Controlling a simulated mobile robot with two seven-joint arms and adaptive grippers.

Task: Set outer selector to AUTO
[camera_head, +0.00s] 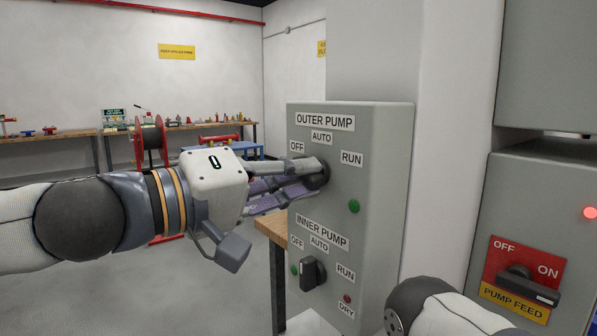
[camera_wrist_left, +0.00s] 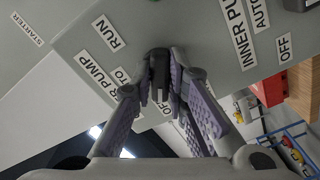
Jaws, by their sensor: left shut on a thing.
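The grey pump panel (camera_head: 378,200) faces me in the head view. Its upper section is labelled OUTER PUMP, with OFF at left, AUTO (camera_head: 321,138) at top and RUN at right. The black outer selector (camera_head: 324,178) sits below these labels, mostly hidden by my left gripper (camera_head: 312,174), which reaches in from the left. In the left wrist view, the selector (camera_wrist_left: 158,66) is between the two purple-padded fingers of my left gripper (camera_wrist_left: 160,84), which is shut on it. I cannot tell which label the selector points to. My right gripper is out of view.
Below is the inner pump selector (camera_head: 313,272), a black knob standing roughly upright. Green lamps (camera_head: 354,206) and a small red DRY lamp (camera_head: 347,298) are on the panel. A red PUMP FEED switch (camera_head: 525,275) is at right. A workbench (camera_head: 272,228) stands behind the panel.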

